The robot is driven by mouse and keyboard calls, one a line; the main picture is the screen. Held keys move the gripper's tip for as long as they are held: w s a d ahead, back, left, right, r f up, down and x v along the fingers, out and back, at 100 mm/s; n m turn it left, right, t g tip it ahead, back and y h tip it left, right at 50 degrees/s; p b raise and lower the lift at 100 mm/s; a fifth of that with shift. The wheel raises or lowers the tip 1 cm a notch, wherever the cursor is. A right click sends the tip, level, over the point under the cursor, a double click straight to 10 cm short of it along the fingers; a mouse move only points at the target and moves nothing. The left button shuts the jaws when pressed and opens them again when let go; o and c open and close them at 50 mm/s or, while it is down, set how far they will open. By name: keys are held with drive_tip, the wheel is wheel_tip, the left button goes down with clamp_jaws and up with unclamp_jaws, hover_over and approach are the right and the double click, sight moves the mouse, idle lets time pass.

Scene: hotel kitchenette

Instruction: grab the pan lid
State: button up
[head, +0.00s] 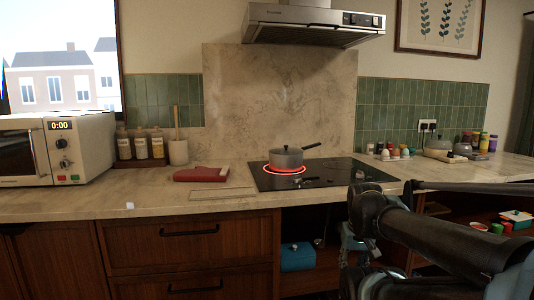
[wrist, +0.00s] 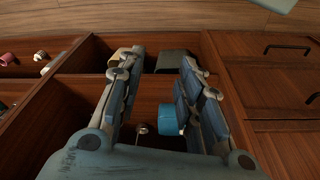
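A grey pan (head: 287,160) stands on the glowing ring of the black cooktop, its handle pointing right. A lid with a small dark knob (head: 286,149) appears to sit on top of it; its edge is too small to make out. My gripper (wrist: 160,62) is open, with its two fingers wide apart and nothing between them. It is low, in front of the counter at the right, well apart from the pan and over the open shelves. The pan and lid do not show in the wrist view.
A teal box (head: 298,257) stands in the open shelf and also shows in the wrist view (wrist: 168,120). A range hood (head: 315,22) hangs above the cooktop (head: 335,178). A red folded item (head: 202,174) lies left of it. Small jars (head: 395,152) stand to the right.

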drive_tip(key=shift+w+d, duration=0.1)
drive_tip(key=shift+w, duration=0.2)
